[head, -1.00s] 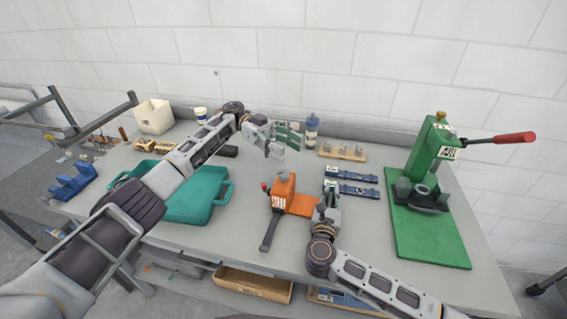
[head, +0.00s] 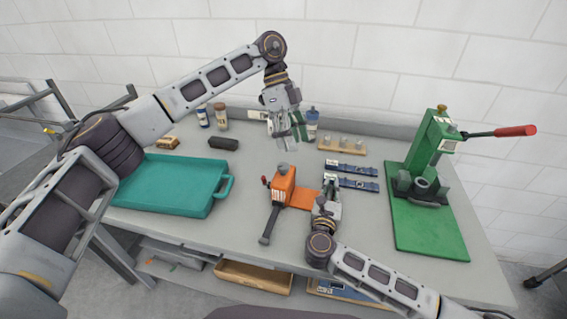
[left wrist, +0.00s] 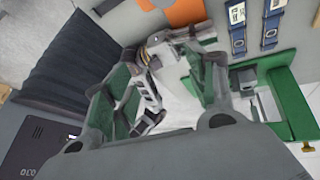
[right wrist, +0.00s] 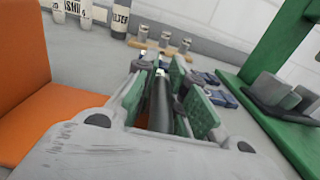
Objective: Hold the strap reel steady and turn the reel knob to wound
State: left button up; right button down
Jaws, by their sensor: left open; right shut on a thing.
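The strap reel (head: 284,188) is an orange block on a flat orange base, with a grey knob (head: 283,169) on top, a dark bar toward the front and a small red tip at its left. My right gripper (head: 327,193) is at the right of the base. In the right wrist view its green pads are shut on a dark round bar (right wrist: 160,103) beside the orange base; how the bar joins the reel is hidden. My left gripper (head: 291,133) is open, pointing down, above and behind the reel, apart from the knob. The knob's marking cannot be read.
A teal tray (head: 170,187) lies left. Blue straps (head: 350,171) lie right of the reel, near a wooden peg block (head: 341,147). A green press (head: 430,165) with a red-handled lever stands far right. Bottles (head: 221,116) stand along the back.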

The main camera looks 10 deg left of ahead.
aim_at(284, 165)
pick_arm(q)
jog(key=a+t+y, duration=0.1)
jog(key=w+r+n+t+y, duration=0.1)
jog(key=a+t+y, duration=0.1)
jog(key=shift+w+a+r+n+t+y, duration=0.3)
jog(key=shift+w+a+r+t+y, duration=0.05)
jog(key=shift+t+y, duration=0.05)
dwell(0.4)
jog(key=shift+f, duration=6)
jog(key=c, duration=1.1)
jog(key=shift+o, duration=0.2)
